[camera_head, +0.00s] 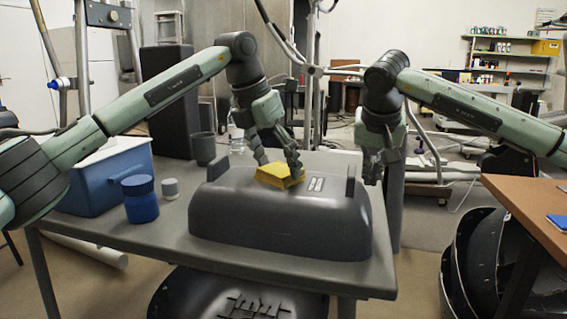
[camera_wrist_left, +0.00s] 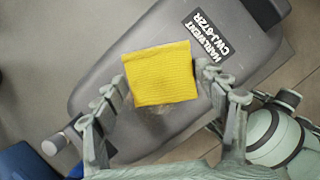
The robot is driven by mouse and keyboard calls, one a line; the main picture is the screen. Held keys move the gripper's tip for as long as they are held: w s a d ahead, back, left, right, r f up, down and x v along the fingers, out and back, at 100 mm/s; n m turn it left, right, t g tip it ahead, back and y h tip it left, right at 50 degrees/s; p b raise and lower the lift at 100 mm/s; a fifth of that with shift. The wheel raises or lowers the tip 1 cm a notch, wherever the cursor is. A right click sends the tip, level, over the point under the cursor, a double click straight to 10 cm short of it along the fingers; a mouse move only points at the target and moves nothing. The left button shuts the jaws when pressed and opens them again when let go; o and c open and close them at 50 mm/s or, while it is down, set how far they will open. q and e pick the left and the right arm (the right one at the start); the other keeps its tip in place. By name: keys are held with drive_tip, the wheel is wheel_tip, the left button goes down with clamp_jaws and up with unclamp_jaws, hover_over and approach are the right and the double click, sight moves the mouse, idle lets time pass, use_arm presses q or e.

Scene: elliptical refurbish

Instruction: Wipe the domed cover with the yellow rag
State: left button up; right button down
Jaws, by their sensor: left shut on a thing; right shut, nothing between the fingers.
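The domed cover (camera_head: 278,222) is a dark grey rounded shell lying on the grey table. It also shows in the left wrist view (camera_wrist_left: 110,75), with a black and white label (camera_wrist_left: 210,35) on its top. The yellow rag (camera_head: 279,177) lies on top of the cover, left of the label; it also shows in the left wrist view (camera_wrist_left: 161,75). My left gripper (camera_head: 279,168) is shut on the rag, its fingers at either side. A greyish smudge (camera_wrist_left: 158,107) shows beside the rag. My right gripper (camera_head: 372,172) is shut and empty, beyond the cover's right end.
A blue bin (camera_head: 107,180), a blue jar (camera_head: 140,200), a small white-capped container (camera_head: 169,188) and a grey cup (camera_head: 203,148) stand left of the cover. A brown table (camera_head: 530,205) is at the right. The grey table's (camera_head: 140,238) front left corner is clear.

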use_arm(q)
drive_tip(key=shift+w+a+f, duration=0.1)
drive_tip(key=shift+w+a, duration=0.2)
drive_tip(key=shift+a, duration=0.8)
drive_tip(key=shift+w+a, duration=0.3)
drive_tip(key=shift+a, duration=0.8)
drive_tip(key=shift+w+a+f, duration=0.1)
drive_tip(key=shift+w+a, duration=0.2)
drive_tip(key=shift+a, duration=0.8)
drive_tip(key=shift+s+d+r, duration=0.1)
drive_tip(key=shift+s+d, duration=0.35)
drive_tip(key=shift+d, duration=1.25)
drive_tip(key=shift+s+d+f, duration=0.1)
drive_tip(key=shift+s+d, duration=0.4)
drive_tip(key=shift+d, duration=1.2)
drive_tip(key=shift+s+d+r, duration=0.1)
drive_tip(key=shift+s+d, duration=0.35)
drive_tip(key=shift+d, duration=1.25)
drive_tip(key=shift+s, duration=0.15)
drive_tip(key=shift+w+a, duration=0.45)
drive_tip(key=shift+a, duration=1.25)
drive_tip(key=shift+w+a, duration=0.45)
drive_tip(key=shift+a, duration=1.3)
drive_tip(key=shift+w+a, duration=0.45)
drive_tip(key=shift+a, duration=1.25)
drive_tip(key=shift+d, duration=0.15)
